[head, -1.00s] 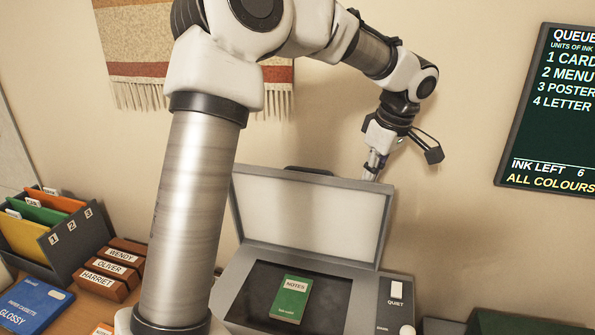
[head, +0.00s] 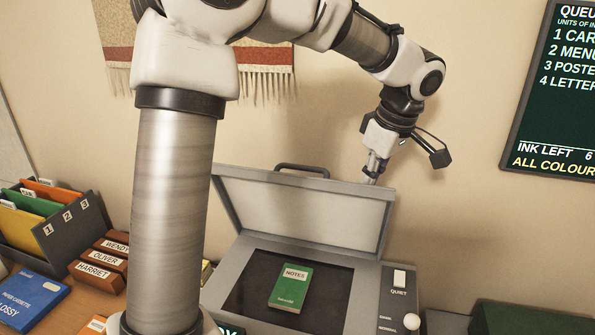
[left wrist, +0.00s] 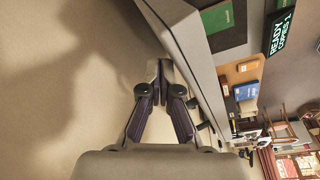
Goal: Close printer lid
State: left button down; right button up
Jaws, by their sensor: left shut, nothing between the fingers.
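A green notes booklet (head: 291,287) lies on the dark glass. My left gripper (head: 373,178) is shut and empty at the lid's upper right corner, behind the edge. In the left wrist view the gripper's shut fingers (left wrist: 161,84) are beside the lid's grey back (left wrist: 172,22); I cannot tell whether they touch. My right gripper is out of view.
My left arm crosses the view in front of the wall. Wooden name blocks (head: 97,274), a file rack (head: 76,228) and a blue paper cassette (head: 29,297) stand at left. A dark green box (head: 530,318) is at lower right. A queue board (head: 560,95) hangs on the wall.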

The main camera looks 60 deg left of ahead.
aim_at(368, 193)
pick_arm(q)
jog(key=shift+s+d+f, duration=0.15)
jog(key=shift+s+d, duration=0.35)
jog(key=shift+s, duration=0.1)
jog(key=shift+s+d+f, duration=0.15)
jog(key=shift+s+d, duration=0.3)
jog(key=shift+s, duration=0.1)
jog(key=shift+s+d+r+p, duration=0.15)
jog(key=shift+s+r+p, duration=0.05)
jog(key=shift+p, duration=0.1)
jog(key=shift+s+d+f+p, duration=0.25)
jog(key=shift+s+d+p, duration=0.05)
jog(key=shift+p, duration=0.45)
notch_tip(368, 193, up, 8)
jog(key=p, duration=0.7)
